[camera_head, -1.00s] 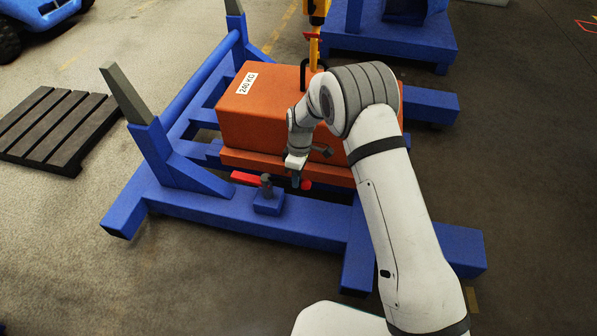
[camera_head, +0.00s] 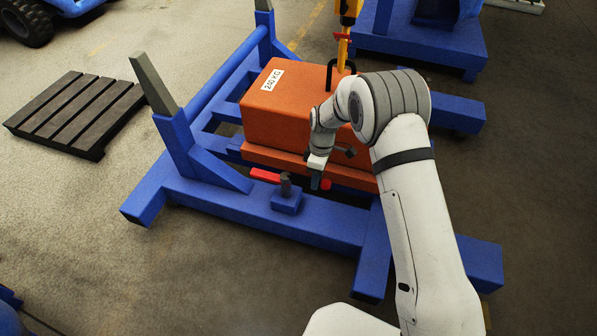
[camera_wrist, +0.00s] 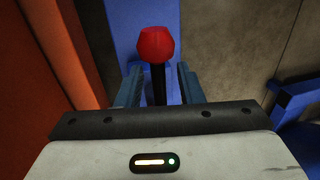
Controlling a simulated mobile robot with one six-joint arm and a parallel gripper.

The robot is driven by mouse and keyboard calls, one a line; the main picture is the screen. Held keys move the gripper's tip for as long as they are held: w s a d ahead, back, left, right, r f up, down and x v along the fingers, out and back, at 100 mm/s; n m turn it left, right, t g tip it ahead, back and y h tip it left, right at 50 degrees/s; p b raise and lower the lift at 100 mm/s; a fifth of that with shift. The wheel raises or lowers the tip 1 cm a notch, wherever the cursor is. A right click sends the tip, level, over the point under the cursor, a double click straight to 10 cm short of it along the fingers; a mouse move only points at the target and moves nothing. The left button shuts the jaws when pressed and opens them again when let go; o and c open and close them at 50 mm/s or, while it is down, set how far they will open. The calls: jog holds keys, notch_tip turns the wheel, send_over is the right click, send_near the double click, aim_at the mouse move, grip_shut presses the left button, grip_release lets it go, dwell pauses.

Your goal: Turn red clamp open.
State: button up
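The red clamp sits on the front beam of the blue fixture. In the head view it shows a red bar (camera_head: 265,176), a grey post on a blue block (camera_head: 286,203), and a red knob (camera_head: 326,184) to the right. In the wrist view the red knob (camera_wrist: 155,45) tops a black shaft (camera_wrist: 158,82). My gripper (camera_wrist: 159,84) is open, with a finger on each side of the shaft and visible gaps. In the head view my gripper (camera_head: 318,178) is just left of the knob, and my arm hides part of the area.
An orange block (camera_head: 290,110) marked 240 KG rests on the blue fixture (camera_head: 230,206) behind the clamp. A yellow hook (camera_head: 344,45) hangs at its black handle. A dark pallet (camera_head: 75,115) lies at left. The floor in front is clear.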

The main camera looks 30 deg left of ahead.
notch_tip(320, 180, up, 8)
jog(key=w+p, duration=0.1)
jog(key=p, duration=0.1)
jog(key=shift+w+a+f+p, duration=0.15)
jog(key=shift+w+f+p, duration=0.1)
jog(key=shift+p, duration=0.1)
dwell(0.4)
jog(key=s+d+r+m+t+p, duration=0.1)
jog(key=d+r+m+p, duration=0.35)
jog(key=r, duration=0.75)
jog(key=d+r+m+y+p, duration=0.1)
jog(key=d+r+m+p, duration=0.1)
jog(key=d+r+p, duration=0.65)
jog(key=s+d+r+m+t+p, duration=0.1)
jog(key=d+r+m+p, duration=0.15)
jog(key=d+r, duration=1)
jog(key=s+d+r+m+t+p, duration=0.1)
jog(key=s+d+r+m+p, duration=0.4)
jog(key=s+r, duration=0.4)
jog(key=s+d+r+m+t+p, duration=0.1)
jog(key=s+d+r+m+p, duration=0.5)
jog(key=r, duration=0.7)
jog(key=s+d+p, duration=0.2)
jog(key=s, duration=0.1)
jog(key=shift+s+d+r+t+h, duration=0.15)
jog(key=shift+s+d+t+h, duration=0.15)
jog(key=shift+s+t, duration=0.1)
